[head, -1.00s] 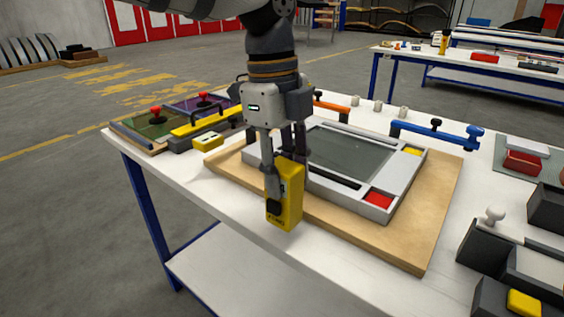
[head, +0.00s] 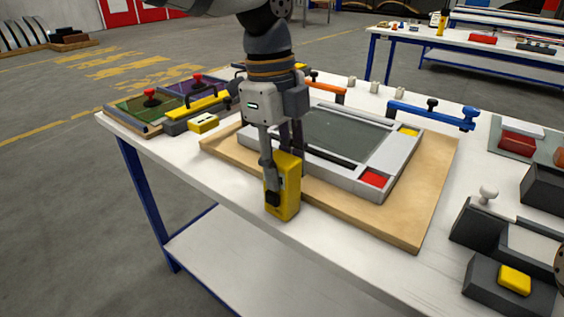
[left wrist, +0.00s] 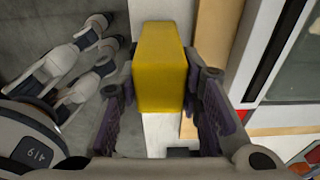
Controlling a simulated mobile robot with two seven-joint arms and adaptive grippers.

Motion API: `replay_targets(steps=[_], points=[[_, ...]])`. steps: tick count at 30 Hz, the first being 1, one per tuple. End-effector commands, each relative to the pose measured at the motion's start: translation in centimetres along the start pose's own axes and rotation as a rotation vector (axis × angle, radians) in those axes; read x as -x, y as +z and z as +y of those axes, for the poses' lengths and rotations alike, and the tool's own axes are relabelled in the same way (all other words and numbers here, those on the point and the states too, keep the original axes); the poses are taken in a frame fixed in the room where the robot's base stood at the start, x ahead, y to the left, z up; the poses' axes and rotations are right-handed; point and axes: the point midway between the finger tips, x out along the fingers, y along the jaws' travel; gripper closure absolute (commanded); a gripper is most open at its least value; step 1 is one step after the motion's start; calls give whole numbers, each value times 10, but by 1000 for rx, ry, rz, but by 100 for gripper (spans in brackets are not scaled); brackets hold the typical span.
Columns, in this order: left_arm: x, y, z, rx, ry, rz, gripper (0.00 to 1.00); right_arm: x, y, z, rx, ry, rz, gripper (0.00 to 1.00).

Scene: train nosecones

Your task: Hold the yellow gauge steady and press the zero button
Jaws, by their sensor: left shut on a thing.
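A yellow box-shaped gauge (head: 289,192) is upright between the fingers of my left gripper (head: 281,185), at the table's front edge. I cannot tell whether its base touches the table. The left gripper points down and is shut on the gauge from both sides. A dark finger pad covers part of its face. In the left wrist view the gauge (left wrist: 160,68) shows as a plain yellow block between the two fingers (left wrist: 160,85). I cannot make out the zero button in either view. My right gripper is not in view.
A wooden board (head: 412,225) with a grey framed panel (head: 400,157) lies just behind the gauge. A small yellow box (head: 203,123) is at the left. Dark blocks (head: 487,230) and a yellow-topped block (head: 514,281) stand at the right. White tabletop (head: 335,245) is clear in front.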

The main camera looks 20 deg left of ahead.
Motion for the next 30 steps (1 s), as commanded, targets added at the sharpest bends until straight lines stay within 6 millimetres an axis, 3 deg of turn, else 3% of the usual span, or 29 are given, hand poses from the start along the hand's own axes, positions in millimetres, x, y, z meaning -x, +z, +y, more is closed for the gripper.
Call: replay_targets(steps=[6, 12, 30], points=[[0, 0, 0, 0, 0, 0, 100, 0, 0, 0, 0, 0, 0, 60], [0, 0, 0, 0, 0, 0, 100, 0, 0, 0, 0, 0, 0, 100], [0, 0, 0, 0, 1, 1, 100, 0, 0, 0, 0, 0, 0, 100]])
